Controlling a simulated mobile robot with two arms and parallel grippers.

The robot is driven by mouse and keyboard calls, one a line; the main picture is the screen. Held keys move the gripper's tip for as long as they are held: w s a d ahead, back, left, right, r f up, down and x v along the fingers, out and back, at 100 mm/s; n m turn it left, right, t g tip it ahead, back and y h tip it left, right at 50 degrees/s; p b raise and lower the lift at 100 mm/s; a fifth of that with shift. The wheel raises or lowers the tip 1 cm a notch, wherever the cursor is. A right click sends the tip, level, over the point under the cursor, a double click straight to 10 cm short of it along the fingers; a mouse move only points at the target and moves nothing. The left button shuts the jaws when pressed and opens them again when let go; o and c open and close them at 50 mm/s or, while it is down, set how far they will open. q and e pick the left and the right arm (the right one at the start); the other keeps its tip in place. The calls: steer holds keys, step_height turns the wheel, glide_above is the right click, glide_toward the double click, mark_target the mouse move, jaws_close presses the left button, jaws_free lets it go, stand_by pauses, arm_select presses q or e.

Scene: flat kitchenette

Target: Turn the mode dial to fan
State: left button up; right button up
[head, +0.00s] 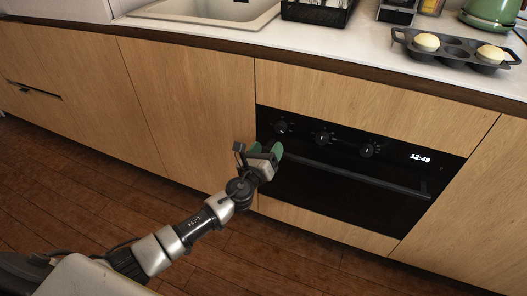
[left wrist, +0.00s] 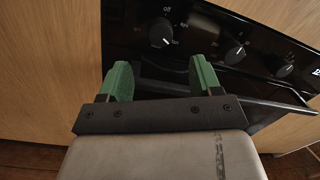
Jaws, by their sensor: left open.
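A black built-in oven (head: 330,180) has three black dials in a row along its top panel. They are a left dial (head: 281,127), a middle dial (head: 322,138) and a right dial (head: 367,150). In the left wrist view the left dial (left wrist: 160,32) has "Off" above it; most other markings are too small to read, so I cannot tell which is the mode dial. My left gripper (left wrist: 160,72), with green fingers, is open and empty. It points toward the left dial, apart from it; it also shows in the head view (head: 265,149). My right gripper is not in view.
The oven's handle bar (head: 350,176) runs below the dials and passes close to my left fingers. A lit clock (head: 420,158) is at the panel's right. On the counter are a muffin tin (head: 455,52), a green kettle (head: 490,12) and a sink (head: 205,10). Wooden cabinets flank the oven.

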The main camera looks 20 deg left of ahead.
arm_select(q)
steer(key=shift+s+a, duration=0.1)
steer(key=shift+s, duration=1.15)
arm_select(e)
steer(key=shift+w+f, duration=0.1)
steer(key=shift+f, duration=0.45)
arm_select(q)
steer(key=shift+f, duration=0.1)
